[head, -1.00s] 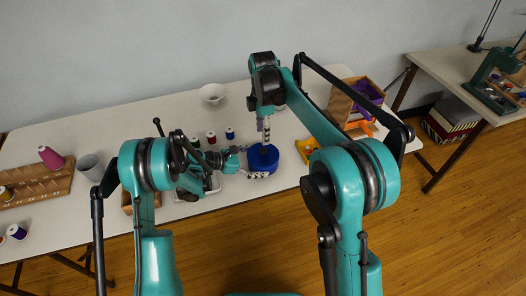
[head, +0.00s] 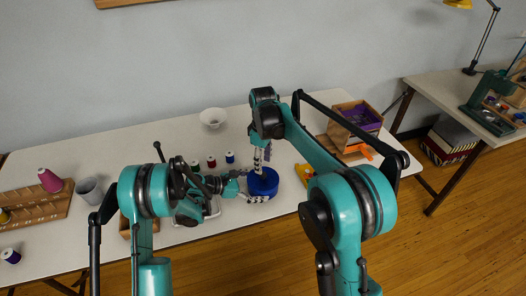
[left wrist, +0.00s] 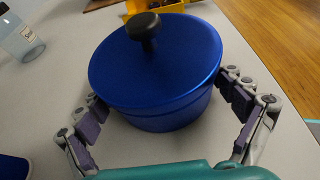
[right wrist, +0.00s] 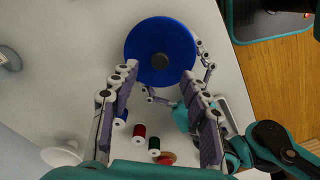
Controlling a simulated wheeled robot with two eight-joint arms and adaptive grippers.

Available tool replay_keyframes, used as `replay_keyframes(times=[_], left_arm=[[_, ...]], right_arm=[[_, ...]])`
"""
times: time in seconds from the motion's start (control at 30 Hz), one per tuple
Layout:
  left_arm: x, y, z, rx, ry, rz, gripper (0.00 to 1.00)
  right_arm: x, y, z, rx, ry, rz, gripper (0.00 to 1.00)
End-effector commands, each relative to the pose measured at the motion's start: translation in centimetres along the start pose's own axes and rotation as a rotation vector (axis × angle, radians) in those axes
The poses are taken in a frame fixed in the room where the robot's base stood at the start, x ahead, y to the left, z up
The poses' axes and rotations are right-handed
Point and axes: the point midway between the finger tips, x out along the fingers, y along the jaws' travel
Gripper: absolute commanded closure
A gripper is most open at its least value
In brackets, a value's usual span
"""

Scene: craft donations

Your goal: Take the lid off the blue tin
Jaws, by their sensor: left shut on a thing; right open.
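The blue tin (head: 264,184) stands upright on the white table, with its blue lid (left wrist: 165,58) on and a black knob (left wrist: 143,27) on top of the lid. My left gripper (head: 257,190) is shut on the tin's body, one finger on each side below the lid's rim; the left wrist view shows both its fingers (left wrist: 165,98). My right gripper (head: 262,162) is open and points down above the lid. In the right wrist view, its two fingers (right wrist: 158,78) are apart, with the lid and knob (right wrist: 160,61) beyond the tips and nothing between them.
A yellow item (head: 304,174) is close on the right, with a wooden box (head: 357,125) farther right. A grey cup (head: 89,190) stands far left.

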Motion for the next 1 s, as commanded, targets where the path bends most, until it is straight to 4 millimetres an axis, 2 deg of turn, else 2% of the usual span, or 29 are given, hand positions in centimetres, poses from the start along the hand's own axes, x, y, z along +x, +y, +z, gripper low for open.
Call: replay_keyframes(times=[0.1, 0.3, 0.7, 0.87, 0.9, 1.0], left_arm=[[0.0, 0.0, 0.0, 0.000, 0.001, 0.000, 0.58], [0.0, 0.0, 0.0, 0.000, 0.001, 0.000, 0.58], [0.0, 0.0, 0.0, 0.000, 0.001, 0.000, 0.58], [0.0, 0.0, 0.0, 0.000, 0.001, 0.000, 0.58], [0.0, 0.0, 0.0, 0.000, 0.001, 0.000, 0.58], [0.0, 0.0, 0.0, 0.000, 0.001, 0.000, 0.58]], right_arm=[[2.3, 0.0, 0.0, -0.001, 0.000, 0.000, 0.54], [4.6, 0.0, 0.0, -0.001, 0.000, 0.000, 0.54], [5.4, 0.0, 0.0, -0.002, 0.000, 0.000, 0.54], [5.4, 0.0, 0.0, -0.002, 0.000, 0.000, 0.96], [5.4, 0.0, 0.0, -0.002, 0.000, 0.000, 1.00], [5.4, 0.0, 0.0, -0.002, 0.000, 0.000, 1.00]])
